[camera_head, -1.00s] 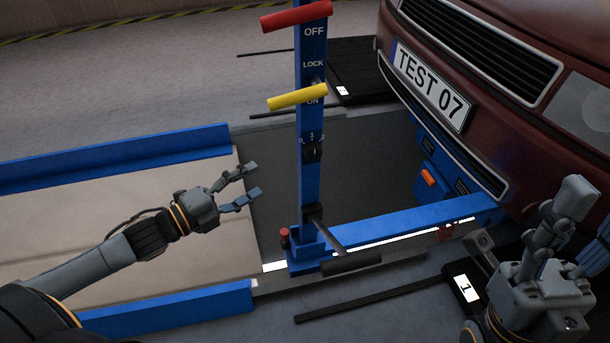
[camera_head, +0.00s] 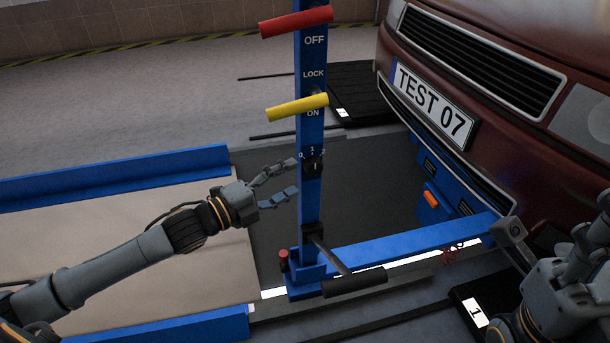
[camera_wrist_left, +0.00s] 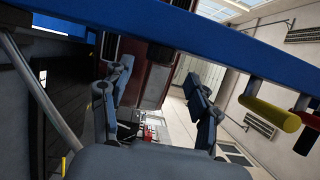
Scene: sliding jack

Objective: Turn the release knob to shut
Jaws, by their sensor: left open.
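A black knob (camera_head: 312,166) with a 0, 1, 2 scale sits on the blue post (camera_head: 308,205). A small red-topped knob (camera_head: 283,257) stands at the post's foot; neither is labelled as the release knob. My left gripper (camera_head: 289,177) is open and empty just left of the post, at about the black knob's height. In the left wrist view its spread fingers (camera_wrist_left: 152,88) lie below the post (camera_wrist_left: 200,42), which crosses the picture at a slant. My right gripper (camera_head: 580,245) is at the lower right, its fingertips unclear.
A red lever (camera_head: 292,21) and a yellow lever (camera_head: 293,107) stick out above the black knob. A black-gripped handle (camera_head: 352,282) projects at the post's foot. A dark red car (camera_head: 520,130) stands at the right.

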